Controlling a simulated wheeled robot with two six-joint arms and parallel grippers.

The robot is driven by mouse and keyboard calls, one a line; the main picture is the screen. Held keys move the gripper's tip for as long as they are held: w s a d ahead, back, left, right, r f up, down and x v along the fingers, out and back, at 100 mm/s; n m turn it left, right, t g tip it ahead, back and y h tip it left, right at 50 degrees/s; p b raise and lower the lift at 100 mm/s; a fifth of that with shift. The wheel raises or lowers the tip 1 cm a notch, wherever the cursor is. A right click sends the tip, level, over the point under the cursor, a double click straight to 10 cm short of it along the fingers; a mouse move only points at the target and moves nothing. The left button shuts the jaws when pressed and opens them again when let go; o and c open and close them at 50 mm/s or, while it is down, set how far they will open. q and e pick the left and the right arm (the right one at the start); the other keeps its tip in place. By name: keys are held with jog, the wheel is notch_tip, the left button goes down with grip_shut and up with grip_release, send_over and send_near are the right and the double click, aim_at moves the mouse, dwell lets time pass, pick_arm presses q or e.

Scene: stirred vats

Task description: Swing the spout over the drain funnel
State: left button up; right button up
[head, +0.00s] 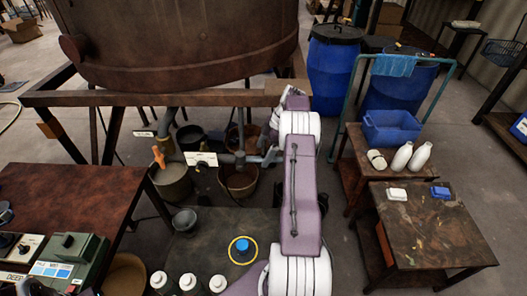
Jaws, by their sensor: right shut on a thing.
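A grey pipe (227,158) runs level below the big brown vat; its right end, which looks like the spout, is at my right gripper (269,151). My right arm reaches up from the bottom, and the gripper is shut on this end, partly hidden by the arm. Open round vessels stand below: a brown one (238,188) under the pipe's right part, a greyish one (173,188) to the left, and a dark one (190,137) behind. I cannot tell which is the drain funnel.
The vat (180,45) rests on a rusty frame (150,98) above the pipe. An orange handle (158,157) stands up at left. White-capped bottles (188,283) and a yellow ring (243,250) are in front. A side table (430,225) is at right.

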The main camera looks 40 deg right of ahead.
jog(key=o, duration=1.9)
jog(key=shift+w+d+r, duration=0.15)
jog(key=shift+w+r, duration=0.1)
jog(key=shift+f, duration=0.2)
jog(key=r, duration=0.4)
jog(key=shift+s+d+r, duration=0.2)
jog(key=shift+s+r, duration=0.05)
jog(key=s+d+r+b, duration=0.1)
jog(key=s+d+r, duration=0.1)
jog(key=s+r, duration=0.4)
jog(key=s, duration=0.4)
jog(key=shift+s+d+r+b, duration=0.25)
jog(key=shift+s+r+b, duration=0.05)
jog(key=shift+s+b, duration=0.05)
